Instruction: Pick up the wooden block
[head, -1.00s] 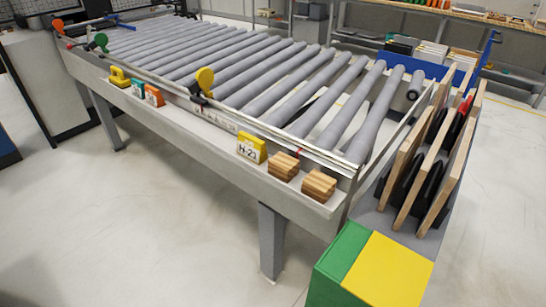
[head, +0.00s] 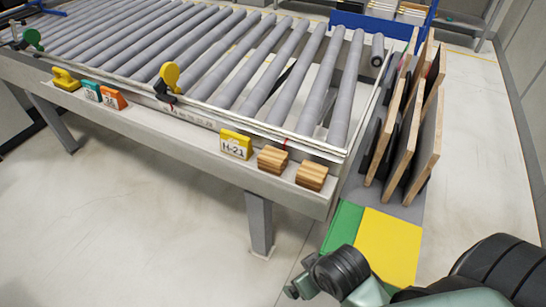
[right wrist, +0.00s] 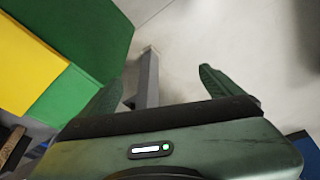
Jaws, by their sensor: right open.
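Two striped wooden blocks sit side by side on the front ledge of the roller table: a left block (head: 272,159) and a right block (head: 311,176) nearer the ledge's right end. My right arm comes in at the lower right of the head view, below and in front of the blocks. In the right wrist view my right gripper (right wrist: 162,82) is open, its two green fingers apart with nothing between them. No block shows in that view. My left gripper is not in view.
A yellow H-21 tag block (head: 236,145) stands left of the wooden blocks. A rack of upright boards (head: 428,140) stands right of the roller table (head: 190,128). A green and yellow box (head: 388,240) is close to my right arm. A table leg (right wrist: 148,78) shows beyond the fingers.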

